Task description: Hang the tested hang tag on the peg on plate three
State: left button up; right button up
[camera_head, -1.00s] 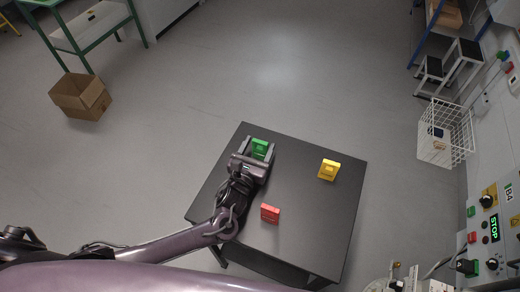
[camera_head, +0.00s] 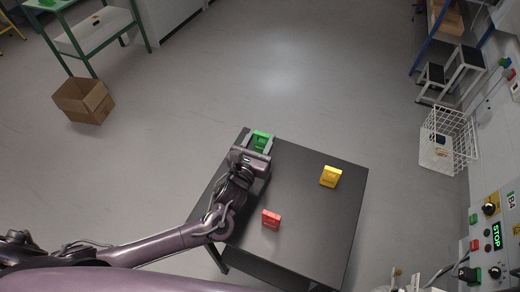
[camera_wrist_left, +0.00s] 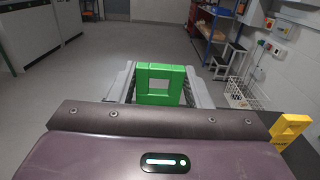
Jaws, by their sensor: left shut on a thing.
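A green tag (camera_head: 262,141) with a square opening is between the fingers of my left gripper (camera_head: 258,147), over the far left corner of the dark table (camera_head: 310,215). In the left wrist view the green tag (camera_wrist_left: 160,84) stands upright, with the gripper fingers (camera_wrist_left: 160,88) shut on its sides. A yellow tag (camera_head: 330,176) and a red tag (camera_head: 271,219) stand on the table, apart from the gripper. The yellow tag also shows at the wrist view's right edge (camera_wrist_left: 288,130). I cannot read any tag's wording or pick out plate three's peg. My right gripper is out of view.
A control panel (camera_head: 494,240) with a STOP display is on the right. A white wire basket (camera_head: 447,138) and step stool (camera_head: 452,74) stand near the wall. Small coloured items (camera_head: 505,64) are on the wall. A cardboard box (camera_head: 84,101) is far left. The floor between is clear.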

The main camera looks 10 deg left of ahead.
pick_arm(q)
notch_tip(320, 180, up, 13)
jog(key=b, duration=0.1)
jog(key=s+a+n+y, duration=0.2)
jog(key=s+a+y, duration=0.1)
jog(key=s+a, duration=0.4)
jog(key=shift+s+a+f, duration=0.2)
jog(key=shift+s+a, duration=0.2)
jog(key=shift+a, duration=0.15)
jog(key=shift+d, duration=0.1)
